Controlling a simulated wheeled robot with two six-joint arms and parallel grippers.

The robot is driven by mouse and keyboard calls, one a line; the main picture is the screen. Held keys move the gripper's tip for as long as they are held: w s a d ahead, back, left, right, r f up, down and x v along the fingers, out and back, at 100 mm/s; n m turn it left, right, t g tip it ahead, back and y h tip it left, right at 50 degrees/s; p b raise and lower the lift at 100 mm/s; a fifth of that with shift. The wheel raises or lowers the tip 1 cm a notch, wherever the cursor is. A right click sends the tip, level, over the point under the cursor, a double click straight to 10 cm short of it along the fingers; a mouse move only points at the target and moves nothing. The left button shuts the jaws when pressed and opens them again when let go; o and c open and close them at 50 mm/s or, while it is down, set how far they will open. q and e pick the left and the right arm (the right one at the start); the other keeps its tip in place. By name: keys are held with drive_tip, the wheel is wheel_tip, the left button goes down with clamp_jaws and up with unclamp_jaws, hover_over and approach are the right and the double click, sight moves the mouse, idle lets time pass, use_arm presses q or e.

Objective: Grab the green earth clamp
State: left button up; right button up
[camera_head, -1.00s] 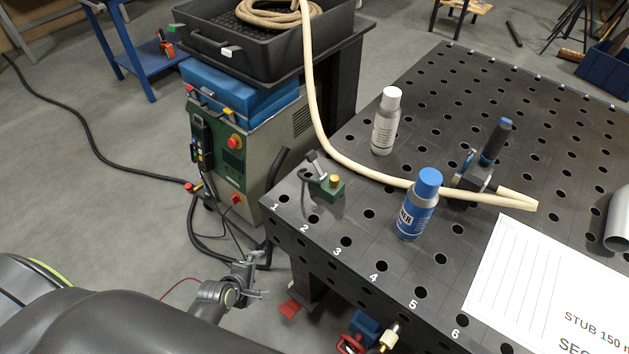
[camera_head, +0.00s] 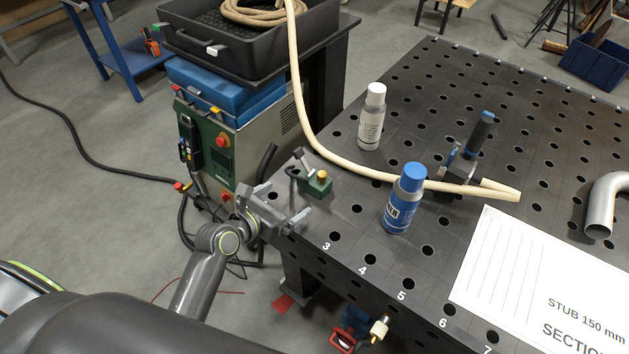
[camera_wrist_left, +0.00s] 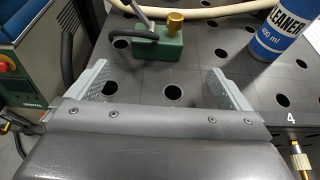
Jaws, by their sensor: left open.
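The green earth clamp (camera_head: 318,184) sits on the near left corner of the perforated table, with a brass knob on top and a dark cable at its left side. It also shows in the left wrist view (camera_wrist_left: 158,46), at the top centre, beyond the fingertips. My left gripper (camera_head: 284,202) is open and empty at the table's left corner, just short of the clamp. In the left wrist view its two fingers (camera_wrist_left: 160,80) are spread with bare table between them. My right gripper is not in view.
A blue cleaner bottle (camera_head: 404,200) and a white-capped bottle (camera_head: 371,120) stand right of the clamp. A cream hose (camera_head: 340,162) runs behind it. A blue-handled tool (camera_head: 477,135) stands farther right. A white sheet (camera_head: 530,270) lies at the right. The welding machine (camera_head: 222,150) stands left.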

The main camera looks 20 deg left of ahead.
sight(310, 182)
use_arm(q)
drive_tip(key=x, duration=0.8)
drive_tip(key=shift+w+d+f, duration=0.1)
drive_tip(key=shift+w+f, duration=0.05)
drive_tip(key=shift+w, duration=0.1)
drive_tip(key=shift+x, duration=2.65)
drive_tip(key=shift+w, duration=0.1)
drive_tip(key=shift+a, duration=0.25)
drive_tip(key=c, duration=1.6)
drive_tip(key=shift+r, duration=0.3)
